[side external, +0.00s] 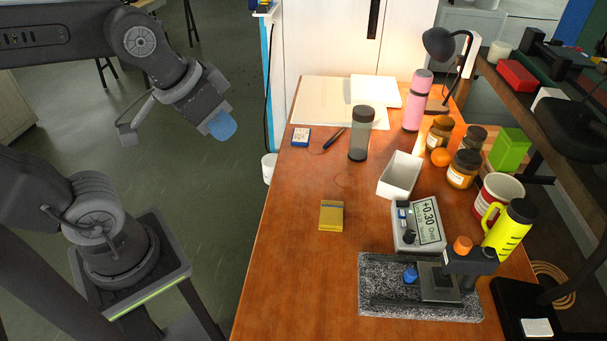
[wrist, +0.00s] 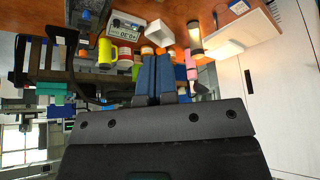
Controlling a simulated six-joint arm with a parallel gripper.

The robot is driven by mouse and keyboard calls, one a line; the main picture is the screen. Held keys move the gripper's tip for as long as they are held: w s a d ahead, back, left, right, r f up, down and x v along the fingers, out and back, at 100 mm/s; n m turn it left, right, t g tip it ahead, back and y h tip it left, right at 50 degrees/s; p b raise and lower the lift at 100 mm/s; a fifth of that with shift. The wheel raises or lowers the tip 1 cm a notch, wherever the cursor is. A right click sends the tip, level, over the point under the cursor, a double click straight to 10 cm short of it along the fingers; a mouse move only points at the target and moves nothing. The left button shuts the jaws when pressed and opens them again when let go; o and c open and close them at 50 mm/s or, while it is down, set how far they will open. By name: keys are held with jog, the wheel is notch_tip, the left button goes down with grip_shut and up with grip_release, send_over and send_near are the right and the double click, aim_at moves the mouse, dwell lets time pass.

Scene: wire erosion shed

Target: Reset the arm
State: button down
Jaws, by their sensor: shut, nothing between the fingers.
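My gripper (side external: 221,125) is high over the floor to the left of the wooden table, clear of everything on it. Its blue fingers show side by side in the wrist view (wrist: 155,78), pressed together with nothing between them. My arm is folded back above its stand in the side external view. The wrist view looks across the table with the scene upside down.
The wooden table (side external: 290,250) carries a grey bottle (side external: 359,135), pink flask (side external: 417,100), white bin (side external: 400,175), yellow box (side external: 331,216), digital readout (side external: 419,226) and granite plate (side external: 385,290). A lamp (side external: 440,43) stands behind.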

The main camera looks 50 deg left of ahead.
jog(key=shift+s+a+f, duration=0.25)
jog(key=shift+s+f, duration=0.4)
jog(key=shift+s, duration=0.05)
